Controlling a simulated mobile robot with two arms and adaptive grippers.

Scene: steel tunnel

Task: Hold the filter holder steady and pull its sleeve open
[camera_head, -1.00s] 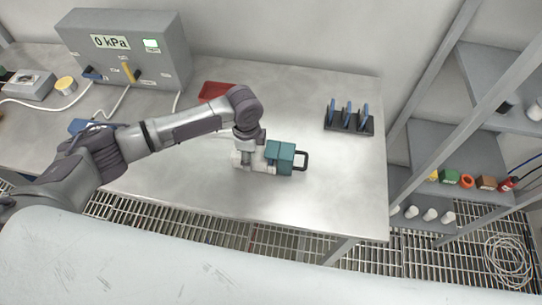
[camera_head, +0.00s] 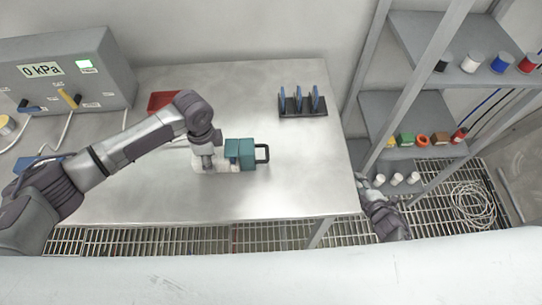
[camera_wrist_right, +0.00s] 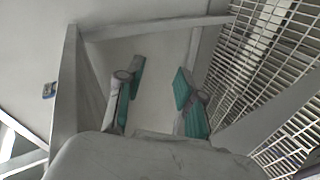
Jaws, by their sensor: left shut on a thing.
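The filter holder (camera_head: 240,154) lies on the steel table in the head view.
A blue-plated rack (camera_head: 303,106) stands at the table's back right, and a red tray (camera_head: 163,101) lies behind my left arm. A grey gauge box (camera_head: 65,72) is at the left. Metal shelves (camera_head: 415,110) stand at the right. The table right of the holder is clear.

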